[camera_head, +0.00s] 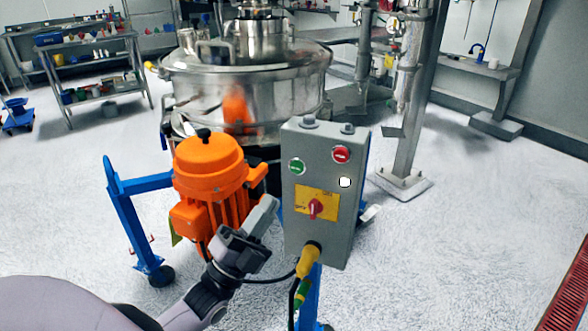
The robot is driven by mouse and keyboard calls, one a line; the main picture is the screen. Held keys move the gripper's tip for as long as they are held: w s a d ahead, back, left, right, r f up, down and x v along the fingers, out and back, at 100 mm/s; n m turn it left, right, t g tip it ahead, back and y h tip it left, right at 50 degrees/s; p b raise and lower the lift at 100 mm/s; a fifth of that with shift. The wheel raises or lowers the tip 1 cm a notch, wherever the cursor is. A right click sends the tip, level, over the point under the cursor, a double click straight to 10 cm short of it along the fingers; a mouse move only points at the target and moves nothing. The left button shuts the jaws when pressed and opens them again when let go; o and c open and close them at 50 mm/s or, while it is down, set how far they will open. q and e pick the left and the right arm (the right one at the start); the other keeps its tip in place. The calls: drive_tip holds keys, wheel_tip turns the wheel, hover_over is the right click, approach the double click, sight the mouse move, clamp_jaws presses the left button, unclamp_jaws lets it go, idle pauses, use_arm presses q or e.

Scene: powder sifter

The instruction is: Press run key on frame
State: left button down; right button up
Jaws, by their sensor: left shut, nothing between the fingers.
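A grey control box (329,240) stands upright on the blue frame (127,220), right of the middle of the head view. Its front has a green button (297,167) at upper left and a red button (341,154) at upper right. A small white light or button (345,182) sits below the red one. A red rotary switch (316,208) on a yellow plate is lower down. My left gripper (268,208) is shut and empty, left of the box and below the green button's height. Whether its tips touch the box cannot be told. My right gripper is out of view.
An orange motor (208,165) stands just behind and left of my gripper. A steel sifter vessel (245,85) is behind it. A yellow plug (308,260) with a dark cable hangs under the box. A steel post (412,120) stands at right. Open floor (470,230) lies to the right.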

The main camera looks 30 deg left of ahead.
sight(297, 167)
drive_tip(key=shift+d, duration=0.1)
use_arm(q)
drive_tip(key=shift+w+a+b, duration=0.25)
drive_tip(key=shift+w+b, duration=0.45)
drive_tip(key=shift+w, duration=0.75)
drive_tip(key=shift+w+a+b, duration=0.2)
drive_tip(key=shift+w+b, duration=0.45)
drive_tip(key=shift+w, duration=0.85)
drive_tip(key=shift+w+a+b, duration=0.25)
drive_tip(key=shift+w+b, duration=0.45)
drive_tip(key=shift+w, duration=0.75)
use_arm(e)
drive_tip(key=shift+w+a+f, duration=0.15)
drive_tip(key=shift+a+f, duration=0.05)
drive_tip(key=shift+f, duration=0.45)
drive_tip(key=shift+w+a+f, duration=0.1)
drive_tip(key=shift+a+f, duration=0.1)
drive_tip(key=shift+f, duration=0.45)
use_arm(q)
drive_tip(key=shift+h, duration=0.3)
drive_tip(key=shift+w, duration=0.1)
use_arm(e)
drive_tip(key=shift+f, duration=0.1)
use_arm(q)
drive_tip(key=shift+w, duration=0.3)
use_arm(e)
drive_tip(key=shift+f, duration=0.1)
